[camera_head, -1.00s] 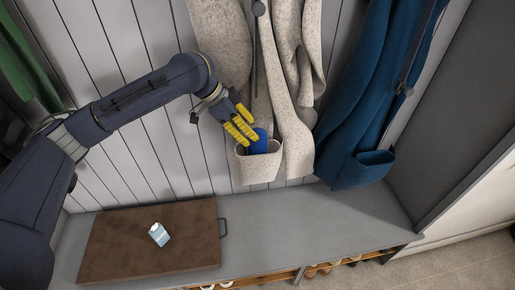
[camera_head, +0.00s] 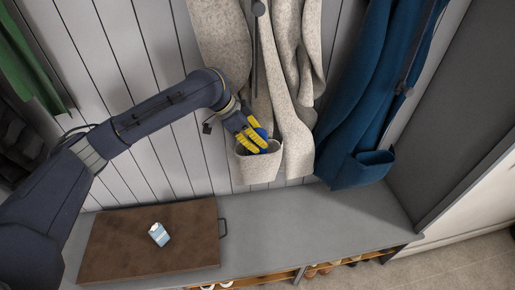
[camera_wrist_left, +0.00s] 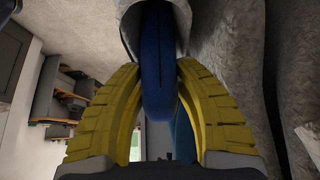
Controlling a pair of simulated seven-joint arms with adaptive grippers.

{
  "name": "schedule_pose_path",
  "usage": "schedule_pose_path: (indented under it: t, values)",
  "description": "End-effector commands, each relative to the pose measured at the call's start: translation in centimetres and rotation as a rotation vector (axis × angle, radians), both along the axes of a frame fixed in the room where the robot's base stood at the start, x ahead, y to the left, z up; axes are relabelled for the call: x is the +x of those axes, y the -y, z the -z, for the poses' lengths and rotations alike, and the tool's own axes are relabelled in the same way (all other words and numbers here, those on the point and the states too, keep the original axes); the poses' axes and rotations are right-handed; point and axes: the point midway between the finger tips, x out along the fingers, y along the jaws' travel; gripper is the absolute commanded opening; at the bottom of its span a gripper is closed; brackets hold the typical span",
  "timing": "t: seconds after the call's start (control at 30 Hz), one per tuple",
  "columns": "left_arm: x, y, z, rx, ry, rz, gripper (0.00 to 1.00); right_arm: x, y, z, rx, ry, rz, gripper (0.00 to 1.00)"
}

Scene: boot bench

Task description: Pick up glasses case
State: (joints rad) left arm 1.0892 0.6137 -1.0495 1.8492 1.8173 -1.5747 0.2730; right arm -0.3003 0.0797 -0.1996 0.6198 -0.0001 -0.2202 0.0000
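The blue glasses case (camera_head: 264,133) stands in the pocket (camera_head: 257,168) of the light speckled coat, its upper part sticking out. My left gripper (camera_head: 256,143) is at the pocket opening, with its yellow fingers on either side of the case. In the left wrist view, the case (camera_wrist_left: 158,65) runs down from the grey pocket between the fingertips. Both fingertips appear to touch its sides, so the left gripper (camera_wrist_left: 159,72) looks shut on it. The lower part of the case is hidden in the pocket. My right gripper is not in view.
A blue coat (camera_head: 355,110) hangs to the right of the speckled coat (camera_head: 220,45). Below is a grey bench (camera_head: 310,230) with a brown board (camera_head: 120,245) carrying a small light-blue and white carton (camera_head: 159,234). Shoes sit under the bench. The bench's right part is clear.

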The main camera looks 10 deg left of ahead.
Motion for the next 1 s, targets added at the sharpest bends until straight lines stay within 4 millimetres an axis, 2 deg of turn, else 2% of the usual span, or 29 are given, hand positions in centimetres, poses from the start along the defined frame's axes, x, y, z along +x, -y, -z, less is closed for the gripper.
schedule_pose_path:
  t: [0.03,0.2,0.67,0.87,1.0]
  values:
    - [0.0,0.0,0.0,0.000,0.000,0.000,0.20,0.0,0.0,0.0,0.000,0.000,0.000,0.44]
    - [0.0,0.0,0.0,0.000,0.000,0.000,0.00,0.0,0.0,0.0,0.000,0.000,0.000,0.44]
    - [0.0,0.0,-0.1,0.001,0.000,0.000,0.00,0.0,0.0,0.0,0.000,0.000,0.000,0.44]
    - [0.0,0.0,-1.4,0.000,0.001,-0.001,0.00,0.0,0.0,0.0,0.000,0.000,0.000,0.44]
    - [0.1,-0.1,-3.1,0.000,0.003,-0.001,0.00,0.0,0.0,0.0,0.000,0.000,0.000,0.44]
